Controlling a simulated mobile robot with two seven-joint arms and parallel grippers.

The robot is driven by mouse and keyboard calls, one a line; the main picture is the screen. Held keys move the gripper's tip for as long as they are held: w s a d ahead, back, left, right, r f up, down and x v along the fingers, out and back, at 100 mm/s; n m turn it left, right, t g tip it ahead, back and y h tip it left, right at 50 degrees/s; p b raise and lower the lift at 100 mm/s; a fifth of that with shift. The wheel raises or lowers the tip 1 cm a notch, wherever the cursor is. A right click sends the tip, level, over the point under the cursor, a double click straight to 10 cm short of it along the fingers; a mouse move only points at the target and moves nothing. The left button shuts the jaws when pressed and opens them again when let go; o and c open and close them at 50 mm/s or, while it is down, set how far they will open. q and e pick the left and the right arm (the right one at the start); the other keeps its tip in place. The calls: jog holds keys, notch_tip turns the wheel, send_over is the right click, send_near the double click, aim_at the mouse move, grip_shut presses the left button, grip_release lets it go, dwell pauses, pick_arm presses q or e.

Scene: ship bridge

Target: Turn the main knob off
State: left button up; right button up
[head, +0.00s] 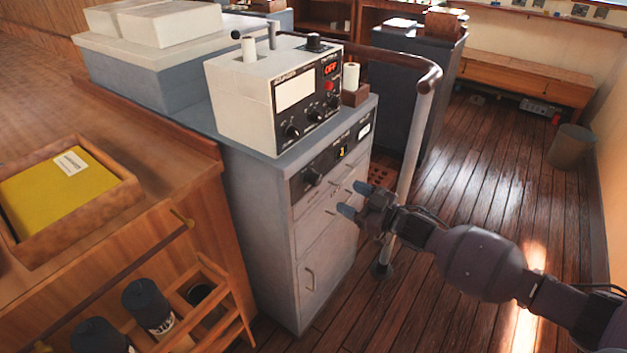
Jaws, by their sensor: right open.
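A grey cabinet (262,215) stands in the middle of the head view. A black knob (312,176) sits at the left of the dark panel along its top front. On the cabinet is a pale instrument box (240,105) with several smaller black knobs and a red lit display (331,68) that seems to read OFF. I cannot tell from the picture which knob is the main one. My right gripper (353,199) is open and empty, in front of the cabinet's drawers, to the right of and a little lower than the panel knob. My left gripper is not in view.
A dark handrail (433,80) on a pale post (411,145) rises just behind my right gripper. A wooden desk (150,250) with a yellow-lined tray (66,187) is at the left. Open plank floor (480,175) lies to the right, with a bin (570,147) by the wall.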

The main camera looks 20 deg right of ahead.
aim_at(319, 181)
jog(key=b+x, duration=0.1)
jog(key=x, duration=0.9)
jog(key=shift+w+a+f, duration=0.1)
jog(key=shift+w+a, duration=0.05)
jog(key=shift+a, duration=0.05)
jog(key=shift+c, duration=0.2)
jog(key=c, duration=0.9)
jog(key=shift+n, duration=0.4)
jog(key=n, duration=1.1)
jog(key=shift+d+y+b, duration=0.1)
jog(key=shift+y+b, duration=0.2)
jog(key=shift+n, duration=0.4)
jog(key=o, duration=0.9)
